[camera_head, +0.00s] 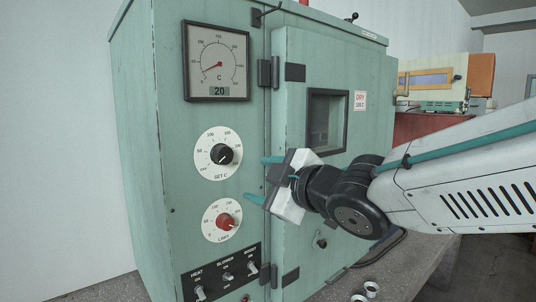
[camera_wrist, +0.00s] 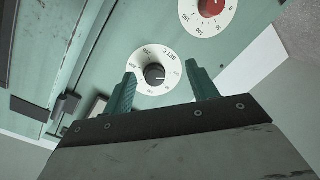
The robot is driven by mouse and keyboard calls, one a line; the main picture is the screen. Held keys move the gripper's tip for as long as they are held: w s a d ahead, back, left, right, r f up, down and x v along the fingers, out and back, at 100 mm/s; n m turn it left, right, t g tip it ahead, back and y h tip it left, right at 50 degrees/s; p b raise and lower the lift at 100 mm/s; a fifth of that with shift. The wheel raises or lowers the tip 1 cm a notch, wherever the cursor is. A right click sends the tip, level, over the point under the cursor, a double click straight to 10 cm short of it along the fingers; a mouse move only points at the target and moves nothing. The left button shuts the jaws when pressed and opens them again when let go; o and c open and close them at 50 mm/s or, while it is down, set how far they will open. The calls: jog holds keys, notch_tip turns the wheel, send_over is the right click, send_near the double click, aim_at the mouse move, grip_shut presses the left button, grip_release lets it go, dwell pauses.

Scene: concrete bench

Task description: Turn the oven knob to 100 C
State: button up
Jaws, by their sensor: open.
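The green oven (camera_head: 262,130) carries a black SET C knob (camera_head: 222,155) on a round white dial marked OFF, 50, 100 and higher. Its pointer seems to lie toward the lower left, but the exact setting is too small to read. My gripper (camera_head: 263,180) is open and empty, to the right of the SET C knob and apart from it, its teal fingers reaching toward the panel. In the wrist view, the black knob (camera_wrist: 155,73) shows between the fingers of my gripper (camera_wrist: 161,76), beyond the tips.
A red LIMIT knob (camera_head: 225,221) sits below; it also shows in the wrist view (camera_wrist: 211,6). A gauge (camera_head: 217,62) above reads 20. HEAT, BLOWER and other switches (camera_head: 227,277) are lower. The oven door (camera_head: 300,75) with its window is right, behind my arm.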

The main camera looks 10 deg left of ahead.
aim_at(226, 155)
jog(key=w+a+r, duration=0.1)
jog(key=a, duration=0.1)
jog(key=w+a+r+n+y, duration=0.1)
jog(key=a, duration=0.2)
jog(key=w+a+r+n+y, duration=0.1)
jog(key=a, duration=0.1)
jog(key=shift+w+a+r, duration=0.15)
jog(key=shift+w+a, duration=0.05)
